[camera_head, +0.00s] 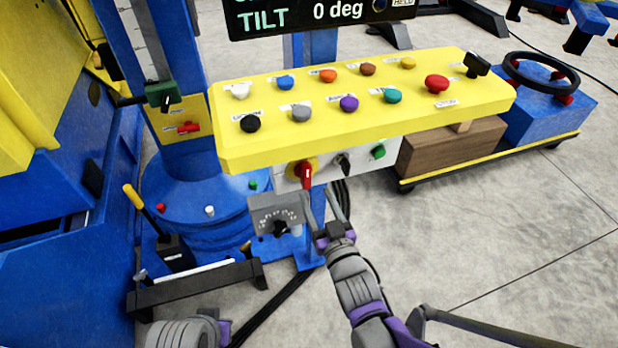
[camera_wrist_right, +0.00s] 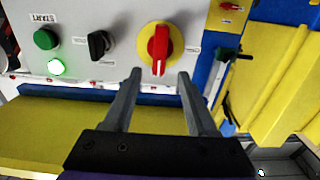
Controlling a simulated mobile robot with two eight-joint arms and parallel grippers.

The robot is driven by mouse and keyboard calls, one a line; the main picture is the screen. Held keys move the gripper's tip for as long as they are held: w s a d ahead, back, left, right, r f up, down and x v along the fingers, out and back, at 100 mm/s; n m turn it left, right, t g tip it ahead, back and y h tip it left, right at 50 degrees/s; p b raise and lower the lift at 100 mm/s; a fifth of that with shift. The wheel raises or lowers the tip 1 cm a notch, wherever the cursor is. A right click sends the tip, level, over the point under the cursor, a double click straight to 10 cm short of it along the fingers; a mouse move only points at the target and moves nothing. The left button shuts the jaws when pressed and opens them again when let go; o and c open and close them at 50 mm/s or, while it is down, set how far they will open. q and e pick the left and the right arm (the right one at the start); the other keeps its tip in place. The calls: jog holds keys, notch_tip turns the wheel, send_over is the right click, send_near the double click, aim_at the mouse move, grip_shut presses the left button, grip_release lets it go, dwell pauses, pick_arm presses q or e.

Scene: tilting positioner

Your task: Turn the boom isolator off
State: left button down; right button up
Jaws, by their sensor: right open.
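A red rotary handle on a round yellow plate (camera_head: 305,174) is on the white front panel under the yellow button console; it looks like the isolator, though its label is too small to read. In the right wrist view the red handle (camera_wrist_right: 159,48) points straight up and down. My right gripper (camera_head: 320,197) is open and empty, just in front of the panel and below the handle. In the wrist view its two fingertips (camera_wrist_right: 160,76) lie to either side of the handle's lower end, with no clear contact. My left gripper is out of view.
A black knob (camera_wrist_right: 99,44) and a green START button (camera_wrist_right: 46,39) are beside the handle. Above is the yellow console (camera_head: 250,152) with several buttons. A grey dial box (camera_head: 277,213) stands left of my right gripper. Open floor (camera_head: 490,240) is at the right.

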aim_at(308, 177)
jog(key=x, duration=0.7)
jog(key=shift+f+b, duration=0.1)
jog(key=shift+b, duration=0.25)
grip_shut()
